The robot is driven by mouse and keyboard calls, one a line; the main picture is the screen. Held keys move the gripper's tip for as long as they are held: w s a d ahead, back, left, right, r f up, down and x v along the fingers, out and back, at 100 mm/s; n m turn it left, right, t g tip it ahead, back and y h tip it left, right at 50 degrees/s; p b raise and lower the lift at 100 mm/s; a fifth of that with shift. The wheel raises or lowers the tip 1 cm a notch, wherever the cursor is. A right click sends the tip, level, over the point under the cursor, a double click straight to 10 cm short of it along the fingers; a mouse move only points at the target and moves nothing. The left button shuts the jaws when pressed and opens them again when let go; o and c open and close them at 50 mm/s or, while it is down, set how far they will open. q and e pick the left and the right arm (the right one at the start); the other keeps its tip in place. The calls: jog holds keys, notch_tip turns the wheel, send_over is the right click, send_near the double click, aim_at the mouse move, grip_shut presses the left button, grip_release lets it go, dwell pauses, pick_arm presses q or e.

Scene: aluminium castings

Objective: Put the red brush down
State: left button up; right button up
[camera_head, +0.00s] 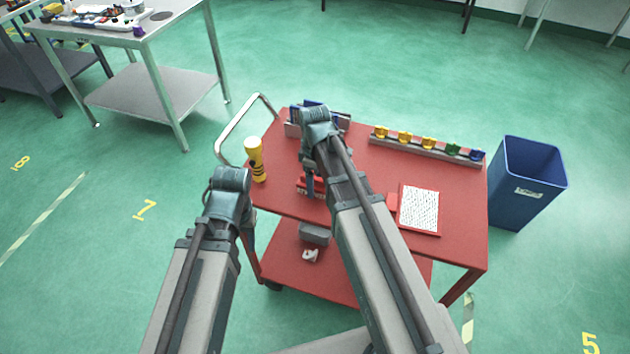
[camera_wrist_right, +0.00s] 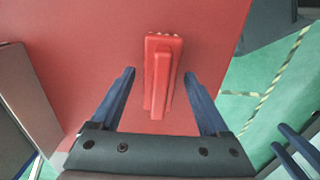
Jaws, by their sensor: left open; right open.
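The red brush (camera_wrist_right: 160,75) shows in the right wrist view, its long narrow body pointing away from the camera and its pale bristle ends at the far end. It appears to rest on the red cart top. In the head view the brush (camera_head: 317,185) is partly hidden by my right arm. My right gripper (camera_wrist_right: 158,74) is open, with one finger on each side of the brush and a visible gap to both. My left gripper (camera_head: 249,226) is open beside the cart's left edge, mostly hidden by its wrist; its fingers also show at the right wrist view's lower right corner.
The red cart (camera_head: 375,165) carries a yellow bottle (camera_head: 256,160), a rail with several coloured pieces (camera_head: 425,146), a blue-and-grey holder (camera_head: 292,128) and a white written sheet (camera_head: 419,209). A grey block (camera_head: 314,233) lies on the lower shelf. A blue bin (camera_head: 525,185) stands right of the cart.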

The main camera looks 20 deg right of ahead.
notch_tip(320, 180, up, 11)
jog(key=p, duration=1)
pick_arm(q)
notch_tip(320, 180, up, 11)
pick_arm(e)
jog(key=s+a+m+h, duration=0.1)
jog(key=s+a+m, duration=0.6)
jog(key=s+a, duration=0.3)
jog(key=s, duration=0.4)
jog(key=shift+s+a, duration=0.15)
jog(key=shift+a, duration=0.1)
pick_arm(q)
jog(key=shift+f, duration=0.1)
